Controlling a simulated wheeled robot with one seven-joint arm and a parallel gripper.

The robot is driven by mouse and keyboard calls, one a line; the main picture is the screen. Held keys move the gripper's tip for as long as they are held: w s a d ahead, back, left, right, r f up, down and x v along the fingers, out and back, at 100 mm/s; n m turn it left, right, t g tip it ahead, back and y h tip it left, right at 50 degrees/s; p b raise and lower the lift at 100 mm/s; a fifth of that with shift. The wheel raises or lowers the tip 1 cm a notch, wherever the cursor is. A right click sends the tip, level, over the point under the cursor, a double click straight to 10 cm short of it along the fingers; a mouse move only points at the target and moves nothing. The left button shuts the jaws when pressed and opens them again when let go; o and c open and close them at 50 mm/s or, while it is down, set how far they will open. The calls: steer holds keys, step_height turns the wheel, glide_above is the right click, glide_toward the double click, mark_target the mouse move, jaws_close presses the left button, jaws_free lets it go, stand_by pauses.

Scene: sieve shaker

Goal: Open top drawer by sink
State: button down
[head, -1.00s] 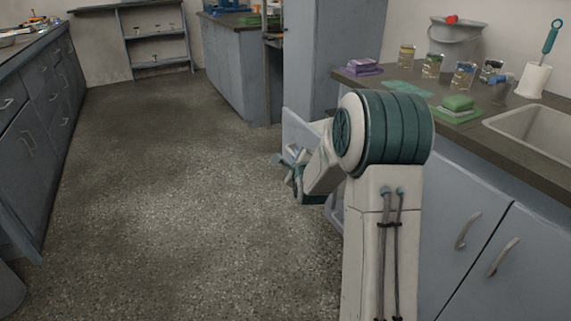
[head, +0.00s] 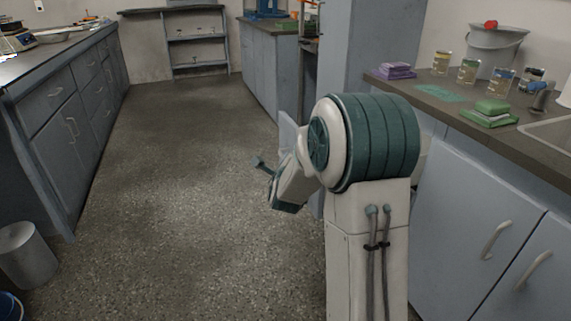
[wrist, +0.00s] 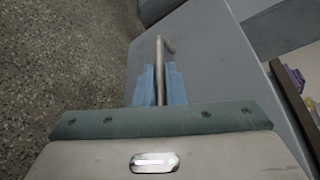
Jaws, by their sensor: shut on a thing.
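The grey-blue drawer front (wrist: 205,55) fills the middle of the wrist view, with a thin metal bar handle (wrist: 160,52) on it. My gripper (wrist: 160,84) has its blue fingers shut on the handle, one on each side. In the head view the drawer front (head: 290,132) stands out from the cabinet line, left of my arm, so the drawer is pulled out. My arm hides most of the drawer and the handle there. The sink (head: 552,130) is at the right edge, set in the brown counter (head: 455,112).
The counter holds purple sponges (head: 391,71), several jars, a green sponge (head: 491,106) and a metal bucket (head: 495,48). Lower cabinet doors (head: 470,215) are right of my arm. The speckled floor (head: 185,190) is clear to the left; a bin (head: 27,255) stands at far left.

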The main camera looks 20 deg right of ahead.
steer(key=shift+f, duration=0.1)
steer(key=c, duration=1.5)
jaws_free()
steer(key=p+v, duration=0.3)
steer(key=v, duration=1)
steer(key=shift+s+a, duration=0.2)
steer(key=shift+s, duration=0.15)
